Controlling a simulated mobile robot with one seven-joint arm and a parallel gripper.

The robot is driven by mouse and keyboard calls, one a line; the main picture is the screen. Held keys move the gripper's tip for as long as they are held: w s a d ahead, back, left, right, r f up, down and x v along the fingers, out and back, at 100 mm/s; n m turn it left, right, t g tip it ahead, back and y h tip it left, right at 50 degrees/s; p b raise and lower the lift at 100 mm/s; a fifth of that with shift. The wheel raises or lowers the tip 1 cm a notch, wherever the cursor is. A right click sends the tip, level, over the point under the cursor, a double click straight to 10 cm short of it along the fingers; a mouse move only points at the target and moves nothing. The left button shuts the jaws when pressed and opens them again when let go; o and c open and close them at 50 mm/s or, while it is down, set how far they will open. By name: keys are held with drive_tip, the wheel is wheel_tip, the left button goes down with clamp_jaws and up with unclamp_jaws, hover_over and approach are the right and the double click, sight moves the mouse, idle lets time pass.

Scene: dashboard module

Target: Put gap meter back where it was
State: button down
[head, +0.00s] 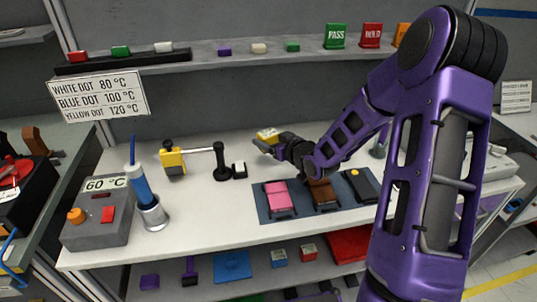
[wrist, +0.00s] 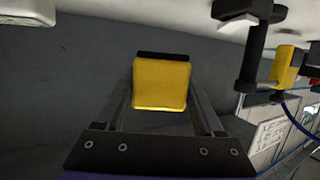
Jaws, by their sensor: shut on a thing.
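A yellow boxy device with a black end, which I take to be the gap meter (head: 268,134), is in my gripper (head: 270,144), raised above the white bench. In the wrist view the gap meter (wrist: 160,83) sits between the two dark fingers of my gripper (wrist: 160,100), which are shut on it. Its yellow face is toward the wrist camera, and no readout can be made out.
On the bench (head: 240,217) a yellow-and-black device (head: 173,160) has a rod reaching to a black stand (head: 221,163). A small black-and-white block (head: 239,170) is beside it. A dark mat (head: 264,212) holds pink, brown and black items. A shelf (head: 205,60) runs above.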

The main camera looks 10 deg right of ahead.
drive_tip(key=shift+f, duration=2.25)
drive_tip(key=shift+f+b, duration=0.35)
drive_tip(key=shift+b, duration=0.3)
drive_tip(key=shift+f, duration=0.25)
drive_tip(key=shift+r, duration=0.1)
unclamp_jaws()
